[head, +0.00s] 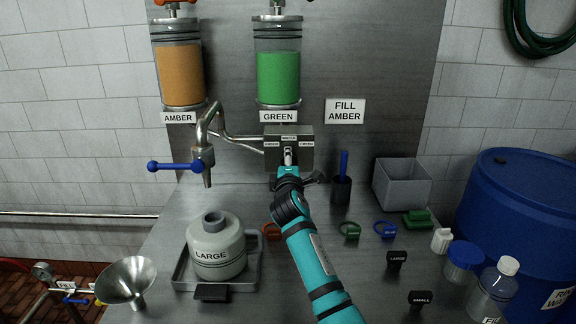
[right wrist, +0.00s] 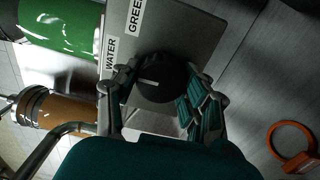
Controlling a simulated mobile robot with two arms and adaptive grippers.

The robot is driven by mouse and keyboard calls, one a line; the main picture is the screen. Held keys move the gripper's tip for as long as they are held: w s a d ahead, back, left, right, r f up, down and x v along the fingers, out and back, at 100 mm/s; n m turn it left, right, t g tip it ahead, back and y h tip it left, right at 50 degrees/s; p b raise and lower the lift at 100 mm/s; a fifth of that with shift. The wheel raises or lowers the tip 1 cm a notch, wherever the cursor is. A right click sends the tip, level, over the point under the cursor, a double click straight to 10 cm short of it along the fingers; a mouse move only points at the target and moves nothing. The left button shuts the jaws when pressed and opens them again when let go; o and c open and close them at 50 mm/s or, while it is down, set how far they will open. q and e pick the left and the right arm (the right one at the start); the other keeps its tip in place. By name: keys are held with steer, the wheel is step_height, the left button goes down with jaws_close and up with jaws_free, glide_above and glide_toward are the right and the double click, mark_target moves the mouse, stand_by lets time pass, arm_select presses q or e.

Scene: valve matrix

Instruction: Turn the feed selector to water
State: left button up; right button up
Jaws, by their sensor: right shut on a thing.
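The feed selector's grey box (head: 302,160) is on the steel back panel, with three small labels along its top. In the right wrist view its black round knob (right wrist: 162,76) carries a white pointer line, which points left, towards the side with the WATER label (right wrist: 110,58) and slightly below it. The GREEN label (right wrist: 135,14) is above it there. My right gripper (right wrist: 158,92) has its fingers on both sides of the knob and is shut on it. In the head view my right gripper (head: 289,164) hides the knob. My left gripper is not in view.
Amber tank (head: 180,75) and green tank (head: 279,78) hang above. A spout with a blue handle (head: 175,166) stands left, over the LARGE vessel (head: 217,248). A funnel (head: 127,280), grey bin (head: 402,185), blue drum (head: 525,205) and several small items surround the arm.

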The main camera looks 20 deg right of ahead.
steer(key=shift+f, duration=0.15)
stand_by(0.3)
steer(key=o, duration=1.2)
steer(key=shift+s, duration=0.1)
steer(key=v, duration=1.2)
